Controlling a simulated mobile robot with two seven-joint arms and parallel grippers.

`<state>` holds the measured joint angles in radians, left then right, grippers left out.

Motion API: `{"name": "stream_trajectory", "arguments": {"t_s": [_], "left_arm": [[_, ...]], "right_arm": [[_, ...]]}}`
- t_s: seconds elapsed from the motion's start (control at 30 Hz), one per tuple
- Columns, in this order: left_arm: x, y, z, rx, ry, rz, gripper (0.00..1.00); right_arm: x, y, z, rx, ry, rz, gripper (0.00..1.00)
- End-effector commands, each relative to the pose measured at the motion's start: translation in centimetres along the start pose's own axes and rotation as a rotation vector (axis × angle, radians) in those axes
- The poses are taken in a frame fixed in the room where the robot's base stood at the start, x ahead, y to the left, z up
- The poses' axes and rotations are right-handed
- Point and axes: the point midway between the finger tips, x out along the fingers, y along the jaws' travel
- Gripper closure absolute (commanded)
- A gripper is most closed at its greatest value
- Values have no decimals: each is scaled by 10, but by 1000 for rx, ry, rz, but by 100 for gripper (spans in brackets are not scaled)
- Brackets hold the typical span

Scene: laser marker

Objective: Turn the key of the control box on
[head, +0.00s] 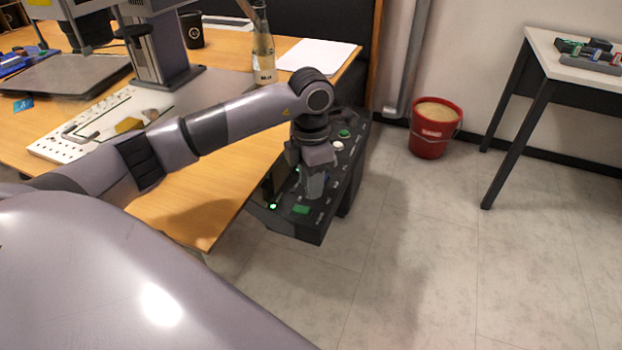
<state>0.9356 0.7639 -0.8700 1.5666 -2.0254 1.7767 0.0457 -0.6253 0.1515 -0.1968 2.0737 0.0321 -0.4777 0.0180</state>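The control box (325,214) is a dark, sloped panel at the right edge of the wooden desk. It carries a green button (344,133), a white button (337,145), a lit green lamp (273,206) and a green patch (300,209) near its front. My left gripper (314,190) points down over the middle of the panel, at or very close to its surface. Its fingers look close together, but whether they hold anything is not clear. The key cannot be made out; the gripper covers that part of the panel. My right gripper is not in view.
The wooden desk (205,195) holds a laser marker (160,50), a bottle (263,55), a black cup (192,30) and white paper (318,56). A red bucket (430,140) stands by the wall. A side table (545,45) is at right. The floor between is clear.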

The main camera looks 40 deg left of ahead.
Motion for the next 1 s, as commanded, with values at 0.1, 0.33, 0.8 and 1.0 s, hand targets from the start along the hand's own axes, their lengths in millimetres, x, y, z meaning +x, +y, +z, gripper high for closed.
{"name": "stream_trajectory", "arguments": {"t_s": [0.1, 0.33, 0.8, 1.0], "left_arm": [[0, 0, 0, 0, 0, 0, 80], [0, 0, 0, 1, -1, -1, 100], [-1, 0, 1, 153, -3, 1, 100], [-1, 1, 1, 326, -3, 1, 100]], "right_arm": [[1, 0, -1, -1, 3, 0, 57], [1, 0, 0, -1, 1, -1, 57], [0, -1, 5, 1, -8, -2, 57], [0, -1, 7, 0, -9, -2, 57]]}}
